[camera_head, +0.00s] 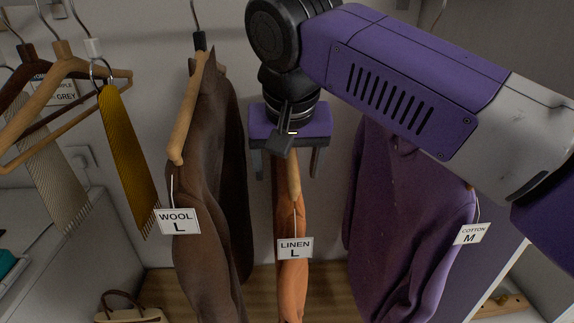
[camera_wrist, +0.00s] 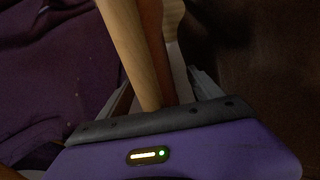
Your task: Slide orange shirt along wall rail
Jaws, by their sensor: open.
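The orange shirt (camera_head: 292,285) hangs on a wooden hanger between a brown garment and a purple one, with a tag reading LINEN L (camera_head: 295,248). My gripper (camera_head: 287,172) is open just above the shirt, with its fingers pointing down and hiding the hanger's upper part. In the wrist view the wooden hanger (camera_wrist: 135,55) runs in between the open fingers (camera_wrist: 165,85), and a strip of the orange shirt (camera_wrist: 152,30) shows beside it. The rail and the hanger's hook are hidden or out of frame.
The brown wool garment (camera_head: 205,220) hangs close on the left, the purple cotton shirt (camera_head: 400,230) on the right. A yellow scarf (camera_head: 128,150) and wooden hangers (camera_head: 62,72) hang farther left. A handbag (camera_head: 130,308) sits low at the left. Gaps flank the orange shirt.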

